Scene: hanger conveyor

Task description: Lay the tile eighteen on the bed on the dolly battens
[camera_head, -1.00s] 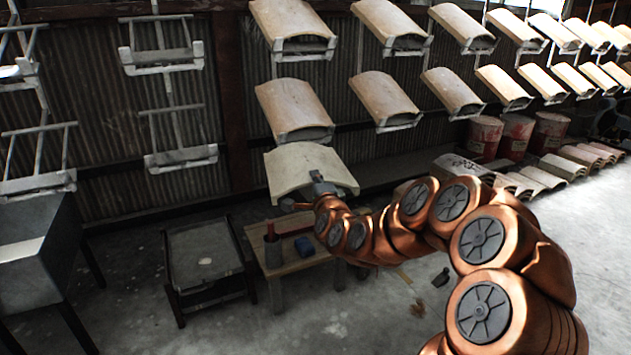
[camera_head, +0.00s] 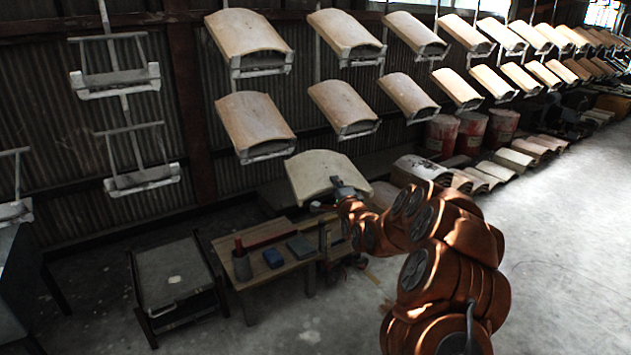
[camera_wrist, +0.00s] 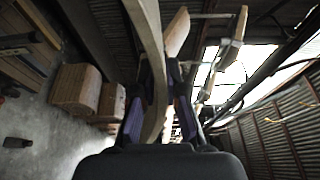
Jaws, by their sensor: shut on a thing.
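A pale, arched tile (camera_head: 322,172) is held in the air by its near right edge in my gripper (camera_head: 343,188). In the wrist view my gripper (camera_wrist: 160,100) has its two fingers closed on the tile's edge (camera_wrist: 150,45), which runs up between them. No number can be read on the tile, so I cannot tell whether it is tile eighteen. A row of arched tiles (camera_head: 497,172) lies low on the floor at the right. I cannot make out which part is the bed or the dolly battens.
Tiles hang on racks (camera_head: 254,122) behind. Red drums (camera_head: 472,130) stand at back right. The right floor is clear.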

